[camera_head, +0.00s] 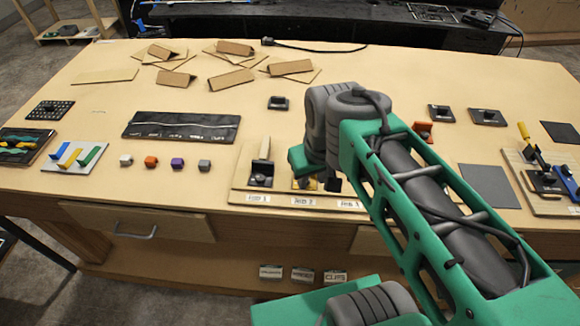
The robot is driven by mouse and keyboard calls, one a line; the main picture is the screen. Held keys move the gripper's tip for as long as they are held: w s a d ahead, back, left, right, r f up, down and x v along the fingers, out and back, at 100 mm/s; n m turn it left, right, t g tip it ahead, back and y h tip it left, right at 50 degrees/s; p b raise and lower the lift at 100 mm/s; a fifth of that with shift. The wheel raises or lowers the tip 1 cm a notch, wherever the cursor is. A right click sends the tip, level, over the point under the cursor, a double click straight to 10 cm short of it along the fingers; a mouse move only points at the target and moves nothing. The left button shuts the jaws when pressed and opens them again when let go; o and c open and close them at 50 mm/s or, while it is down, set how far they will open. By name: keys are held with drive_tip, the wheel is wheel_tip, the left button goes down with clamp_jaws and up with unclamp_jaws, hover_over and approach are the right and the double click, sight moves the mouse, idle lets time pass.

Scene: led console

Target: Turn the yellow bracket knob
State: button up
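My gripper (318,184) is over or right beside this yellow part. Its fingers are largely covered by my green and grey wrist, so I cannot tell whether they are open, shut or touching the knob. A black bracket (261,178) with an upright wooden piece stands to the left on the same board.
An orange bracket (423,131) stands behind my arm on the right. Small coloured blocks (177,163) and a long black panel (181,127) lie to the left. Folded cardboard pieces (231,79) lie at the back. A board with blue parts (541,181) is at the right.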

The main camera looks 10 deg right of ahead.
drive_tip(key=w+n+g, duration=0.1)
drive_tip(key=w, duration=0.1)
drive_tip(key=w+n, duration=0.1)
drive_tip(key=w+r+n+g, duration=0.1)
drive_tip(key=w, duration=0.1)
drive_tip(key=shift+w+d+g+p, duration=0.25)
drive_tip(key=shift+w+g+p, duration=0.05)
drive_tip(key=shift+w, duration=0.05)
drive_tip(key=shift+w+f+n, duration=0.1)
drive_tip(key=shift+w+n, duration=0.25)
drive_tip(key=shift+n, duration=0.05)
wheel_tip(320, 180, down, 8)
drive_tip(key=shift+r+p, duration=0.15)
drive_tip(key=shift+p, duration=0.5)
drive_tip(key=shift+c, duration=0.4)
clamp_jaws()
